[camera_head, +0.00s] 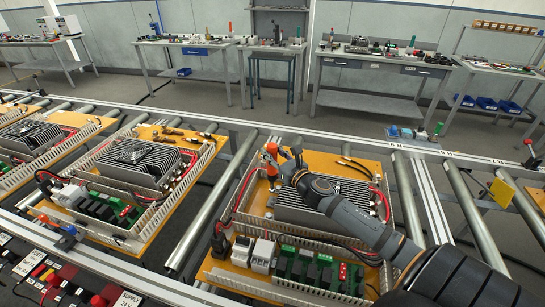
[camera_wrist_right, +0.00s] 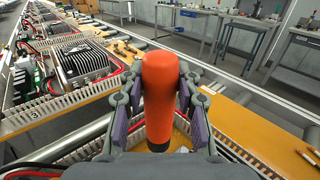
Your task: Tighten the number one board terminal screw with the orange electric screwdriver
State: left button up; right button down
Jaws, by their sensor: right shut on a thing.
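My right gripper (camera_head: 280,160) is shut on the orange electric screwdriver (camera_wrist_right: 158,95), which stands roughly upright between the purple-padded fingers in the right wrist view. In the head view the orange screwdriver (camera_head: 271,154) shows small at the gripper, over the back left of the nearest orange board (camera_head: 213,267). Its tip is hidden, so I cannot tell whether it touches anything. Green terminal blocks (camera_head: 318,268) line the front of this board. I cannot make out the number one terminal screw. My left gripper is not in view.
A finned heat sink (camera_head: 300,205) and white slotted wiring ducts (camera_head: 236,187) stand on the same board, beneath my right arm. More boards (camera_head: 152,180) sit along the roller conveyor (camera_head: 210,222) to the left. Workbenches (camera_head: 385,65) stand behind.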

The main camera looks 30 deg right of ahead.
jog(key=shift+f, duration=0.35)
jog(key=shift+w+d+f, duration=0.1)
jog(key=shift+w+d, duration=0.05)
jog(key=shift+w, duration=0.1)
jog(key=shift+s+r, duration=0.15)
jog(key=shift+r, duration=0.05)
jog(key=shift+p, duration=0.3)
notch_tip(320, 180, down, 5)
jog(key=b, duration=0.4)
jog(key=shift+f+b, duration=0.2)
jog(key=shift+b, duration=0.1)
pick_arm(q)
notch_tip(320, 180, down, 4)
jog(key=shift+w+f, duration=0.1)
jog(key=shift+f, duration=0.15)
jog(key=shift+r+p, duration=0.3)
jog(key=shift+p, duration=0.05)
